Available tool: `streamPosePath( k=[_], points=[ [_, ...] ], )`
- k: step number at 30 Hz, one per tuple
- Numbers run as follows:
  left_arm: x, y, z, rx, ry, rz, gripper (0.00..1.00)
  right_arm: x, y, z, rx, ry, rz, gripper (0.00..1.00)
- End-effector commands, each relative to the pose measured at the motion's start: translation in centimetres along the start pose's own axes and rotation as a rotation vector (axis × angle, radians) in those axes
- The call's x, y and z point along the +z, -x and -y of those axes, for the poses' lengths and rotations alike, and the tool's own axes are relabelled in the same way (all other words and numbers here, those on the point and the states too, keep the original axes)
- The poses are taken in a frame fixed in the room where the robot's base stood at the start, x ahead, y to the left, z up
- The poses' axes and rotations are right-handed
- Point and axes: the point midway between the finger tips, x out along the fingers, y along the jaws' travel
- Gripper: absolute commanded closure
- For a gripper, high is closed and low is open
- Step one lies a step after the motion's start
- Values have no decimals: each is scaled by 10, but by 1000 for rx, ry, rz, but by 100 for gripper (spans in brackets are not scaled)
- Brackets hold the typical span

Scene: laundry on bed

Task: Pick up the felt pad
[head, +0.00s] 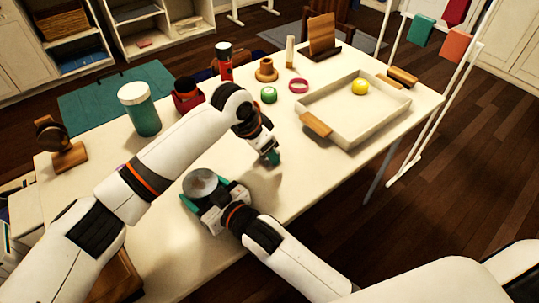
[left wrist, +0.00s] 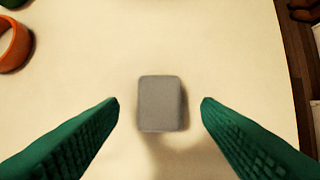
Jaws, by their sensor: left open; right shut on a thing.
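The felt pad (left wrist: 162,103) is a small grey rounded rectangle lying flat on the pale table. In the left wrist view it lies between the green fingers of my open left gripper (left wrist: 160,105), with a gap on both sides. In the head view my left gripper (head: 271,157) points down at the middle of the table, and I cannot make out the pad there. My right gripper (head: 212,195) is shut on a round grey-topped thing (head: 201,182) near the table's front edge.
A shallow tray (head: 375,125) with a yellow ball (head: 360,87) stands to the right. The left wrist view shows an orange ring (left wrist: 12,45).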

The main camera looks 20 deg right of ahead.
Motion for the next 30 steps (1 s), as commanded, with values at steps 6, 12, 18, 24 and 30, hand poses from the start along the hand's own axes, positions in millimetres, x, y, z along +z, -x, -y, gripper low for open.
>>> streamPosePath(
  k=[6,12,18,24,30],
  points=[
    [0,-22,0,1,0,0,42,0,0,0,0,0,0,42],
    [0,-23,0,1,0,1,42,0,0,0,0,0,0,42],
    [0,-23,0,1,0,0,70,0,0,0,0,0,0,42],
    [0,-23,0,1,1,1,93,0,0,0,0,0,0,42],
    [2,-20,-1,1,0,1,93,0,0,0,0,0,0,42]
  ],
)
